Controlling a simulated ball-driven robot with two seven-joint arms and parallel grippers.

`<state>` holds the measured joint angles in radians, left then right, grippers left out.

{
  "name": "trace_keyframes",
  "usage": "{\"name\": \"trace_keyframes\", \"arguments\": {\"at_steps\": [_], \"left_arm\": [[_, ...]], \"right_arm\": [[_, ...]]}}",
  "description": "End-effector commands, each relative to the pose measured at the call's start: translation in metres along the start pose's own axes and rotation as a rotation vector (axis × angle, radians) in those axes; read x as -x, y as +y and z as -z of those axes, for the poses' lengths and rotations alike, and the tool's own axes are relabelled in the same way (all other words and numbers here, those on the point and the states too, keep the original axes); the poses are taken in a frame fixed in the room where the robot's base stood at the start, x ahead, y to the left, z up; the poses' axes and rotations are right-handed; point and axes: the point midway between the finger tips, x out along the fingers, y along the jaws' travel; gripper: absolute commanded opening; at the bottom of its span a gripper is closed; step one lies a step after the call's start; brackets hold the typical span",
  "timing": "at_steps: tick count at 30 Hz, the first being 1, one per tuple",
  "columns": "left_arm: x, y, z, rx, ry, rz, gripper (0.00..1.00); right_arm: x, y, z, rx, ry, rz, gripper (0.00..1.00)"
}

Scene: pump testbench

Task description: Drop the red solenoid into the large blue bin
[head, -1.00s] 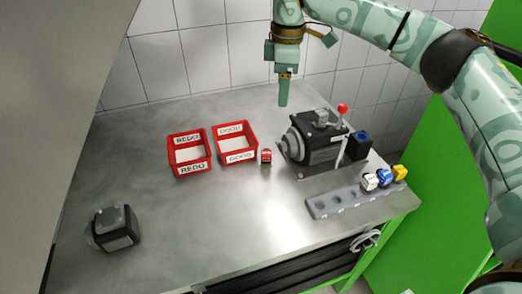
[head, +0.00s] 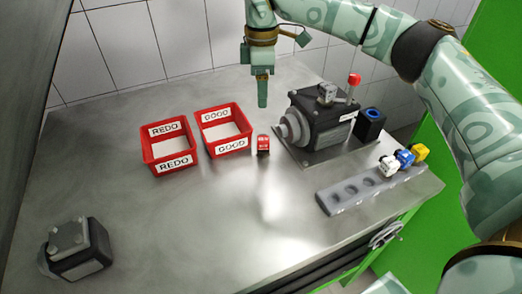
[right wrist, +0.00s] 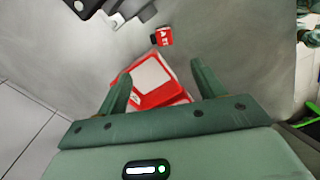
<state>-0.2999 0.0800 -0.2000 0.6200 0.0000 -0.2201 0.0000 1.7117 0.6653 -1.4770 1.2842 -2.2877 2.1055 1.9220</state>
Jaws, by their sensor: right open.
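The red solenoid (head: 263,145), a small red block with a pale label, stands on the metal table just right of the GOOD bin. It also shows in the right wrist view (right wrist: 164,38), beyond my fingers. My right gripper (head: 263,100) hangs pointing down behind the solenoid in the head view, apart from it. In the right wrist view its two fingers (right wrist: 161,88) are spread with nothing held between them. My left gripper is not in view. No large blue bin shows in these frames.
Two red bins, REDO (head: 168,145) and GOOD (head: 224,130), stand left of the solenoid. A dark pump (head: 320,118) with a red-topped lever stands right, beside a dark box (head: 370,124) with a blue ring. A grey rack (head: 345,194) holds white, blue and yellow parts. The front middle is clear.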

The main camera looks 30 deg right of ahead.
Motion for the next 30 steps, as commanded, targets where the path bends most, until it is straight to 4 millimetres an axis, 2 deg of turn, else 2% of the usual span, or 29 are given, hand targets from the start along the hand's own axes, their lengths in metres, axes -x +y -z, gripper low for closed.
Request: {"name": "trace_keyframes", "arguments": {"at_steps": [9,12,20,27,30], "left_arm": [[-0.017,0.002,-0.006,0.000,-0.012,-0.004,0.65],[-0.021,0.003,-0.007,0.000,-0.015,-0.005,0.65],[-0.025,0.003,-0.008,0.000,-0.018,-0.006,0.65],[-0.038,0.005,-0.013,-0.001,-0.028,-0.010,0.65],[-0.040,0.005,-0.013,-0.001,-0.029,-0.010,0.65]], "right_arm": [[-0.074,-0.001,-0.001,0.000,-0.001,0.005,0.69],[-0.093,0.000,-0.001,0.000,-0.001,0.003,0.69],[-0.111,-0.001,-0.001,0.000,0.000,0.000,0.69],[-0.150,-0.003,-0.002,0.001,-0.001,0.004,0.69],[-0.159,-0.003,-0.002,0.001,0.000,0.002,0.69]]}}
